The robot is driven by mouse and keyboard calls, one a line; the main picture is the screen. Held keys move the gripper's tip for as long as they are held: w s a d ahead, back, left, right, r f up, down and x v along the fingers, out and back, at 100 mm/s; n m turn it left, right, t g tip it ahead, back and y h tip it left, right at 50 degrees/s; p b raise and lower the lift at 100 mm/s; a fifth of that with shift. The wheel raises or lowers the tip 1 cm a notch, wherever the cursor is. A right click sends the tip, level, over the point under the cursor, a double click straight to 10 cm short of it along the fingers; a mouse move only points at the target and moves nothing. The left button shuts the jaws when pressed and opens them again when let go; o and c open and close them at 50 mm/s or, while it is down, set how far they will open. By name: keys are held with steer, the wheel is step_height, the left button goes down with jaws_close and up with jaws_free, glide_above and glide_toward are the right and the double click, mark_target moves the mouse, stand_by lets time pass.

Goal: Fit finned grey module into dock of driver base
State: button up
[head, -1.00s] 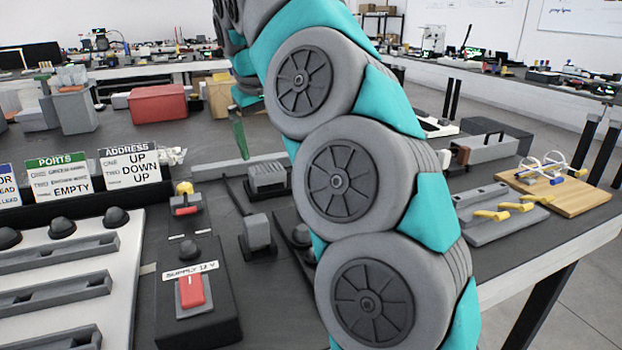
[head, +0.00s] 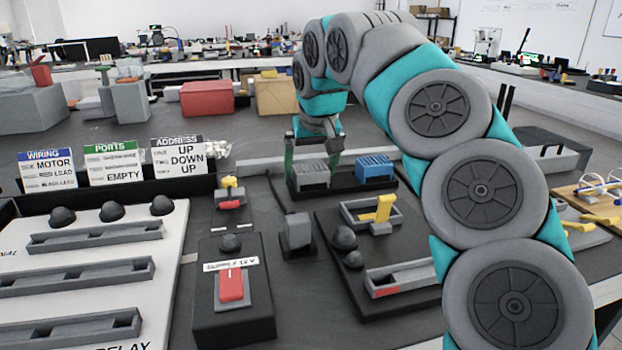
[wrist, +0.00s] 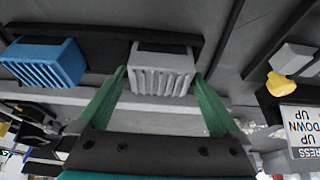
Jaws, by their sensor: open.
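The finned grey module (head: 311,178) sits at the left of a black rack (head: 340,190), beside a finned blue module (head: 375,167). My gripper (head: 310,163) is over the grey module with its green fingers open. In the wrist view the fingers stand on either side of the grey module (wrist: 161,80), with the blue module (wrist: 45,62) to the left. Contact with the grey module cannot be told. A black base plate (head: 335,270), apparently the driver base, lies nearer. It carries a rectangular grey frame (head: 352,215) with a yellow lever (head: 384,207), and a grey channel (head: 405,278).
Black domes (head: 344,238) stand on the plate's left side. A grey block (head: 297,230) on a small black stand is left of it, near the supply box (head: 225,310) with a red switch. Sign cards (head: 178,158) stand at the left. My arm covers the right side.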

steer(key=shift+f, duration=0.25)
steer(key=c, duration=1.3)
